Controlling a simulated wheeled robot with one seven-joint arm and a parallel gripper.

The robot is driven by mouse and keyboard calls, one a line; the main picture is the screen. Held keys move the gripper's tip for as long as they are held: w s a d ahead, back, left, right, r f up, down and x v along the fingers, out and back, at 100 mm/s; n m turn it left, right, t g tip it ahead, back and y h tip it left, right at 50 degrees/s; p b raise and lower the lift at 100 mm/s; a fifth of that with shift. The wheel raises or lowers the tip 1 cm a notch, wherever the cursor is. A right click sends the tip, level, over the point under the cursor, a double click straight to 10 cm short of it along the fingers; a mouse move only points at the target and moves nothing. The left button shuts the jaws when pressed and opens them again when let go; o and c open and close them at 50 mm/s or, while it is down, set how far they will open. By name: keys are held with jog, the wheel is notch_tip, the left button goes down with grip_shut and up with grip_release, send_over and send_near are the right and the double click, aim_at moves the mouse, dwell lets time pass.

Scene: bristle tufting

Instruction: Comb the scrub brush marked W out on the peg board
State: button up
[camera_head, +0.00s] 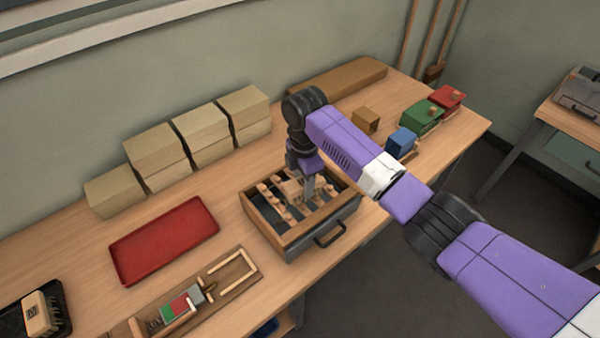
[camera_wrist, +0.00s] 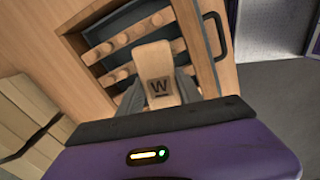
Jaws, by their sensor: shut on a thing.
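The scrub brush marked W (camera_wrist: 158,72) is a pale wooden block with a dark W plate, held in my gripper (camera_head: 306,188). In the wrist view its grey fingers stand on both sides of the block. In the head view the brush (camera_head: 290,190) is small and partly hidden by my gripper. The peg board (camera_head: 291,245) is a wooden frame with slats, short round pegs and dark gaps; it also shows in the wrist view (camera_wrist: 205,62). The brush is over the pegs; I cannot tell whether it touches them. Its bristles are hidden.
A red tray (camera_head: 165,241) lies left of the peg board, with a wooden clamp fixture (camera_head: 235,275) in front. A brush marked M (camera_head: 38,314) sits in a black tray (camera_head: 64,322). Cardboard boxes (camera_head: 155,150) line the wall. Blue (camera_head: 401,141), green (camera_head: 421,117) and red (camera_head: 447,97) blocks stand right.

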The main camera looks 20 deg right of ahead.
jog(key=shift+s+d+p, duration=0.15)
jog(key=shift+s+p, duration=0.25)
jog(key=shift+s, duration=0.2)
jog(key=shift+w+f+b, duration=0.2)
jog(key=shift+w+b, duration=0.35)
jog(key=shift+b, duration=0.15)
jog(key=shift+w+a+b, duration=0.25)
jog(key=shift+w+b, duration=0.3)
jog(key=shift+w, duration=0.05)
jog(key=shift+w+a+b, duration=0.25)
jog(key=shift+w+b, duration=0.3)
jog(key=w+a+b, duration=0.1)
jog(key=w+b, duration=0.3)
jog(key=b, duration=0.2)
jog(key=s+p, duration=0.1)
jog(key=p, duration=0.1)
jog(key=s+p, duration=0.1)
jog(key=p, duration=0.1)
jog(key=s+p, duration=0.1)
jog(key=p, duration=0.2)
jog(key=shift+s+d+r, duration=0.25)
jog(key=shift+d+r, duration=0.1)
jog(key=shift+d, duration=0.05)
